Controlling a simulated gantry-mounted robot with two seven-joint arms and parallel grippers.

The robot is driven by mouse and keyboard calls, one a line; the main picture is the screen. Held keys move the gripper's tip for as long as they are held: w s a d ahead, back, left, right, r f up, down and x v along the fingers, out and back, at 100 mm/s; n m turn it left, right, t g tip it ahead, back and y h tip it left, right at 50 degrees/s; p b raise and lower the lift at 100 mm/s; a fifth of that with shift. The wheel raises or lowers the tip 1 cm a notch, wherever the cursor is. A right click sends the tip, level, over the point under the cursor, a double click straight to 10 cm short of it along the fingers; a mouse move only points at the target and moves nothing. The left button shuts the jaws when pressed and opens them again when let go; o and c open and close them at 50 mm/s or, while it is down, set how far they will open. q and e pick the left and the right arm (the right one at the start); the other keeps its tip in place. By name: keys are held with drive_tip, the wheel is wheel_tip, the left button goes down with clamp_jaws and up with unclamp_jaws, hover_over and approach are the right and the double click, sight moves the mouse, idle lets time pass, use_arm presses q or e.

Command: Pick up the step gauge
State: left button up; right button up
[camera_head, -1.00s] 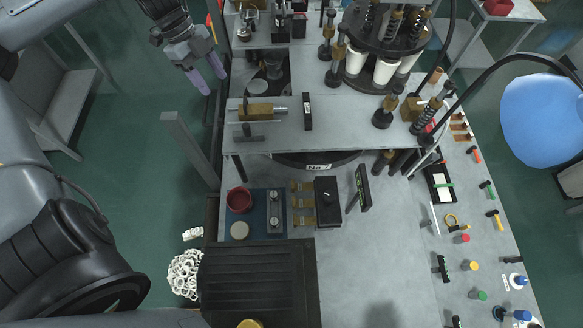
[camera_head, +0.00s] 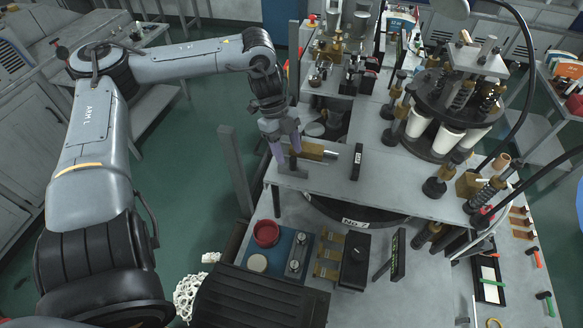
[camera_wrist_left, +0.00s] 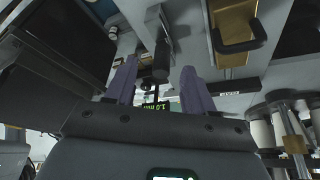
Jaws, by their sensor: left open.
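My left gripper (camera_head: 287,150) is open over the near left part of the raised grey shelf. A dark T-shaped piece (camera_head: 292,173) lies there, partly hidden by the fingers; it may be the step gauge, but I cannot tell for sure. In the left wrist view, the dark piece (camera_wrist_left: 161,60) shows between the two purple fingers, with a gap to each side. I cannot tell how far below the fingertips it is. My right gripper is not in view.
A black labelled block (camera_head: 357,162) stands to the right on the shelf. Below the shelf are a red cup (camera_head: 266,233), a blue mat (camera_head: 272,250), a black box (camera_head: 354,262) and a dark panel (camera_head: 397,256). A grey post (camera_head: 237,172) rises left of the shelf.

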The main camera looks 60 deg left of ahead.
sight(293, 163)
use_arm(q)
drive_tip(key=shift+p+x, duration=0.4)
drive_tip(key=shift+x, duration=2.15)
drive_tip(key=shift+w, duration=0.1)
clamp_jaws()
